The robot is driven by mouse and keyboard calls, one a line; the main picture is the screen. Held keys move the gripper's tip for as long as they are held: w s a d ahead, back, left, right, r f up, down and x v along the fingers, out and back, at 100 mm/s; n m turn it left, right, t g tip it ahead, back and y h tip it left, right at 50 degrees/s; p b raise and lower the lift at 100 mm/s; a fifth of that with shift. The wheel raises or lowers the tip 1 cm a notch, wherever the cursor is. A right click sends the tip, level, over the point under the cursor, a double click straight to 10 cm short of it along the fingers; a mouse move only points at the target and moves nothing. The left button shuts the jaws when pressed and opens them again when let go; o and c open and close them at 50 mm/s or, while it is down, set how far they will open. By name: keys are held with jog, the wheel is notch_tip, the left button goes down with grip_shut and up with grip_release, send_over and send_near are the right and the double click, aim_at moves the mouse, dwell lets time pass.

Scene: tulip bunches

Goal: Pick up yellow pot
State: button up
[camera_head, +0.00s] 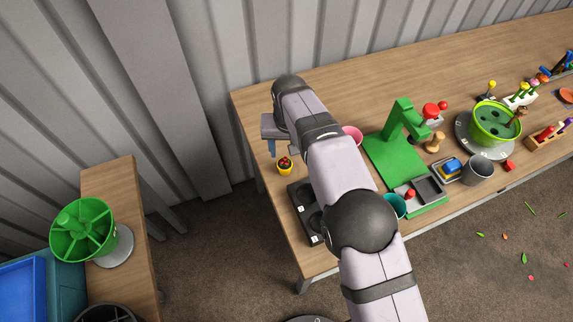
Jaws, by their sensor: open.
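The yellow pot (285,170) is small and stands upright near the left end of the long wooden table. Red and green bits fill its top. My gripper (276,148) hangs from the end of my arm, just behind and slightly left of the pot in the picture. Its fingers point down and it is open, with nothing visible between them. The gripper and pot look close, but I cannot tell the exact gap or height. My arm covers part of the table to the right of the pot.
A pink pot (353,136), a green stand (390,158) and a teal cup (395,205) are to the right. The table's left edge is close to the pot.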

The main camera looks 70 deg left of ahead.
aim_at(285, 160)
jog(key=shift+s+a, duration=0.15)
jog(key=shift+s, duration=0.4)
jog(key=shift+w+a+f+p, duration=0.15)
jog(key=shift+f+p, duration=0.85)
jog(key=shift+f, duration=0.85)
jog(key=shift+s+a+f+p, duration=0.15)
jog(key=shift+f+p, duration=0.85)
jog(key=shift+f, duration=0.85)
jog(key=shift+w, duration=0.1)
jog(key=c, duration=1.1)
